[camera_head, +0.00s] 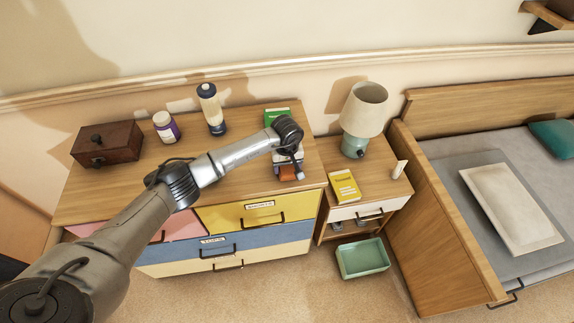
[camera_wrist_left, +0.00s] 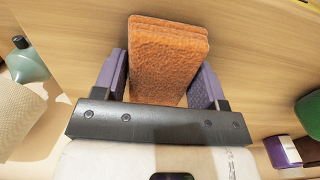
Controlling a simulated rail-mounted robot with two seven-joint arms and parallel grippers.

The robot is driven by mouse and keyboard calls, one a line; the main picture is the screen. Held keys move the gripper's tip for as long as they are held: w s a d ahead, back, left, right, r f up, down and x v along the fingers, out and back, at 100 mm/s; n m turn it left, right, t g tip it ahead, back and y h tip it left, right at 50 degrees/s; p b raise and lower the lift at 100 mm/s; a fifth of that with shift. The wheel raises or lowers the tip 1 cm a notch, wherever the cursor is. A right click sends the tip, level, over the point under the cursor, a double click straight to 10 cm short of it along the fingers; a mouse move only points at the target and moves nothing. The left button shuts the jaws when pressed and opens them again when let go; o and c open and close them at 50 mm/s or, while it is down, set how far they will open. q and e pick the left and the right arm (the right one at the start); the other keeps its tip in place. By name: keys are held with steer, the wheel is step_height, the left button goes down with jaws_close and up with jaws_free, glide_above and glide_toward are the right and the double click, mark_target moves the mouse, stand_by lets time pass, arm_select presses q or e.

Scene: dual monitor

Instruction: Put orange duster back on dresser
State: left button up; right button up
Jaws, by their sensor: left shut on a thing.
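The orange duster (camera_wrist_left: 167,58) is a fuzzy orange block. In the left wrist view it sits between the two purple fingers of my left gripper (camera_wrist_left: 163,80), which is shut on it. In the head view my left gripper (camera_head: 288,170) is over the front right part of the wooden dresser top (camera_head: 240,188), and only a bit of the duster (camera_head: 287,174) shows beneath it. The dresser's wood grain fills the left wrist view behind the duster. I cannot tell whether the duster touches the top. My right gripper is not in view.
A wooden box (camera_head: 107,144), a purple jar (camera_head: 166,127), a dark-capped bottle (camera_head: 212,110) and a green item (camera_head: 276,115) stand on the dresser. A nightstand to the right holds a lamp (camera_head: 362,115) and a yellow book (camera_head: 344,186). A green bin (camera_head: 362,259) is on the floor.

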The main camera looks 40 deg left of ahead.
arm_select(q)
steer(key=o, duration=0.9)
steer(key=shift+c, duration=0.2)
